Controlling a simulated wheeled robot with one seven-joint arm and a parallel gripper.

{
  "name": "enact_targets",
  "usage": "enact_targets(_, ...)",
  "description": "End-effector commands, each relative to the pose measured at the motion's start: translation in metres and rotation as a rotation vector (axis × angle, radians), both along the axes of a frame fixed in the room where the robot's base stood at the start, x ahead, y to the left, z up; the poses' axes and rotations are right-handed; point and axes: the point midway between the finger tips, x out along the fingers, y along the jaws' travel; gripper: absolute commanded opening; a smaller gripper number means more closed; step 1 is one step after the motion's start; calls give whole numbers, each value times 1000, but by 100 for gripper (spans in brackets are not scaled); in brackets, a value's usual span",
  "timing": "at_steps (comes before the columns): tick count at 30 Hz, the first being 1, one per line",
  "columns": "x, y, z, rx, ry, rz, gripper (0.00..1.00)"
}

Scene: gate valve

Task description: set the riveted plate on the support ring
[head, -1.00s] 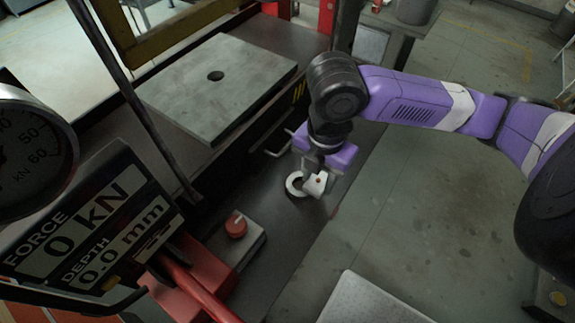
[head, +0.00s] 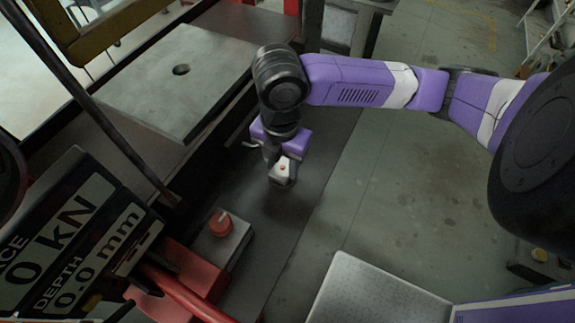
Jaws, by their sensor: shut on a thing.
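The riveted plate (head: 285,169) is a small pale piece with an orange-brown rivet. It shows at the tip of my gripper (head: 281,164), which points down over the dark bench strip and is shut on it. The purple gripper body and dark wrist cover part of the view from behind. The support ring cannot be made out now; the plate and fingers may hide it. I cannot tell whether the plate touches anything below.
A thick grey slab with a hole (head: 207,88) lies at the upper left. A red knob on a grey box (head: 219,225) stands at lower left, near a force and depth display (head: 75,235). A pale speckled surface (head: 370,292) is at the bottom. Bench around the gripper is clear.

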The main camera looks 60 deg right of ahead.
Motion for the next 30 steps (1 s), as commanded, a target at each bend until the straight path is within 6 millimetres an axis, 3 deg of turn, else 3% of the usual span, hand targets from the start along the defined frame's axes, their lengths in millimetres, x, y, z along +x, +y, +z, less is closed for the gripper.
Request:
enact_targets(11,1,0,-2,0,0,-1,0)
enact_targets(12,1,0,-3,0,0,-1,41)
enact_targets(15,1,0,-3,0,0,0,61)
enact_targets(26,1,0,-2,-1,-1,0,61)
enact_targets(30,2,0,12,-1,-3,1,61)
